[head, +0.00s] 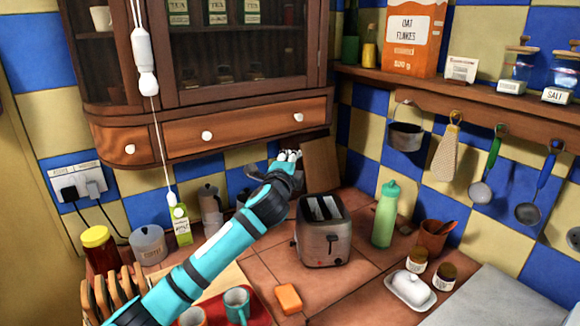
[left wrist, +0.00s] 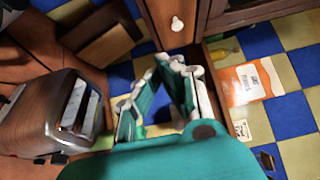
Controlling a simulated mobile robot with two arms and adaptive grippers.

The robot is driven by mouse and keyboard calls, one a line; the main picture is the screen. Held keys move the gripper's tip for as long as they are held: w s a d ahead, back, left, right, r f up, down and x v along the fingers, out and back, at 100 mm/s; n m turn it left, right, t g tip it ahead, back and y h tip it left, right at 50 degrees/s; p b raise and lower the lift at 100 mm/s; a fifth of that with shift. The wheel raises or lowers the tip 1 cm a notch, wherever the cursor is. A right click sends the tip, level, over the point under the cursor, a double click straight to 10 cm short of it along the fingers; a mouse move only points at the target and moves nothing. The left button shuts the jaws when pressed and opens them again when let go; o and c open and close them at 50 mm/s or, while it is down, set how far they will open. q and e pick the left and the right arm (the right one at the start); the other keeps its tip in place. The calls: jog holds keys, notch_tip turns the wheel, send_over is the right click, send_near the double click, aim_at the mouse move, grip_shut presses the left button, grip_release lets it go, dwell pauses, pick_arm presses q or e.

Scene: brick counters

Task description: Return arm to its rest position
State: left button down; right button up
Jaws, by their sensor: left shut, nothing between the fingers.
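My left arm, teal and black, reaches in the head view from the bottom left up toward the back of the counter. My left gripper (head: 288,158) is at its far end, just below the right end of the wooden wall cabinet's drawer (head: 225,130). It is shut and empty, and its fingers also show in the left wrist view (left wrist: 163,80). I cannot tell whether it touches the cabinet. A metal toaster (head: 323,235) stands on the counter below and right of the gripper, apart from it. My right gripper is not in view.
Brown boards (head: 319,165) lean on the wall beside the gripper. A green bottle (head: 385,215) stands right of the toaster. A red tray (head: 258,306) with mugs, an orange sponge (head: 288,298) and a toast rack (head: 112,293) lie near the arm. Utensils hang at right.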

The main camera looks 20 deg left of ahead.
pick_arm(q)
jog(key=s+d+f+n+g+h, duration=0.15)
jog(key=s+f+n+g, duration=0.25)
jog(key=s+f, duration=0.75)
jog(key=s+d+f+n+g, duration=0.3)
jog(key=s+f, duration=0.6)
jog(key=f, duration=0.5)
jog(key=s+a+f+n+g, duration=0.1)
jog(key=s+f+n+g, duration=0.35)
jog(key=s, duration=0.95)
jog(key=s+f+n+g, duration=0.3)
jog(key=s+f, duration=0.2)
jog(key=s, duration=0.9)
notch_tip(320, 180, down, 28)
jog(key=s+g, duration=0.1)
jog(key=s, duration=0.2)
jog(key=s+a+f+g, duration=0.1)
jog(key=s+a+f, duration=0.2)
jog(key=s+f, duration=1.1)
jog(key=shift+s+f+h+b, duration=0.35)
jog(key=shift+s+f+b, duration=0.05)
jog(key=shift+s, duration=0.3)
